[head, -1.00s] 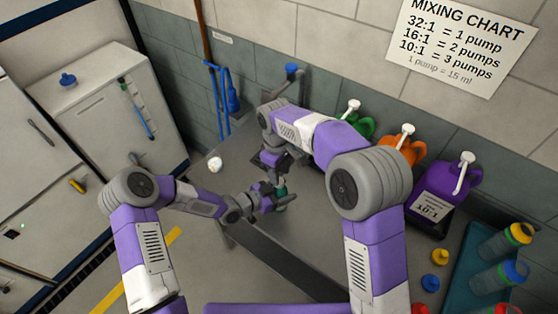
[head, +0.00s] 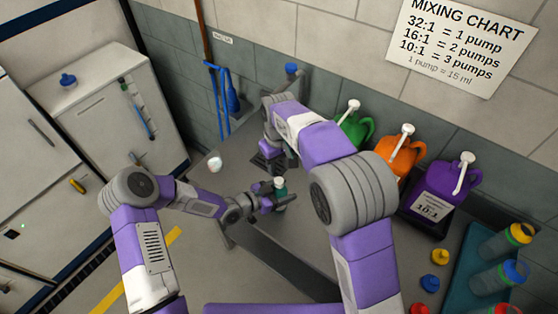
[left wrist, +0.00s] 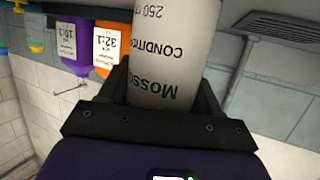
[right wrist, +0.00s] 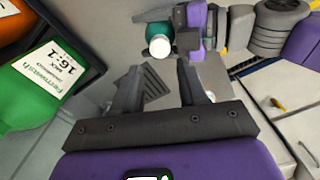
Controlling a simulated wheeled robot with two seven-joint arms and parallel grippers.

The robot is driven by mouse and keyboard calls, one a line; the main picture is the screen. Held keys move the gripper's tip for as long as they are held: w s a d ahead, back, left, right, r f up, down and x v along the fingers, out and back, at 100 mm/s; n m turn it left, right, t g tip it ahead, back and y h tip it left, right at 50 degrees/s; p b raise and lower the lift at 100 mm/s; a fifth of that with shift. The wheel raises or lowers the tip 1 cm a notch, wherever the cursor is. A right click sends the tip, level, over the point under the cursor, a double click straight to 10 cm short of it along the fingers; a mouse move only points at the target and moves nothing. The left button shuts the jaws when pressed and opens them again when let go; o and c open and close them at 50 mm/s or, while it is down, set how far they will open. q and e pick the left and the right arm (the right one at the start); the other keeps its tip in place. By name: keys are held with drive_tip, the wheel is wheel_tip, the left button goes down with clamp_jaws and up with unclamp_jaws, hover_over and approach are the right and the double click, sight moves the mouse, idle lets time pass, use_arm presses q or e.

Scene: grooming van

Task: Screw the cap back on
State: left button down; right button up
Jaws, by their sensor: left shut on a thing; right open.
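My left gripper (head: 266,200) is shut around a bottle (head: 281,192) above the grey table. In the head view the bottle looks teal with a white top (head: 279,182). The left wrist view shows the bottle's pale side (left wrist: 172,50) with dark lettering between the fingers. In the right wrist view the bottle's teal part (right wrist: 158,32) and round white top (right wrist: 160,47) show beyond the fingers. I cannot tell whether this top is a fully seated cap. My right gripper (right wrist: 160,85) is open and empty, apart from the bottle; its arm partly hides it in the head view.
Green (head: 352,130), orange (head: 398,157) and purple (head: 440,190) pump jugs stand along the wall. A teal tray (head: 462,262) of bottles is at right, with a yellow cap-like piece (head: 440,257) beside it. A white round thing (head: 215,163) is at left.

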sight(279, 180)
wheel_tip(279, 180, down, 7)
drive_tip(key=shift+r, duration=0.1)
idle(0.4)
clamp_jaws()
drive_tip(key=m, duration=0.4)
drive_tip(key=shift+m, duration=0.4)
drive_tip(key=m, duration=0.3)
drive_tip(key=shift+o, duration=1.8)
unclamp_jaws()
drive_tip(key=shift+r, duration=0.1)
wheel_tip(279, 180, up, 12)
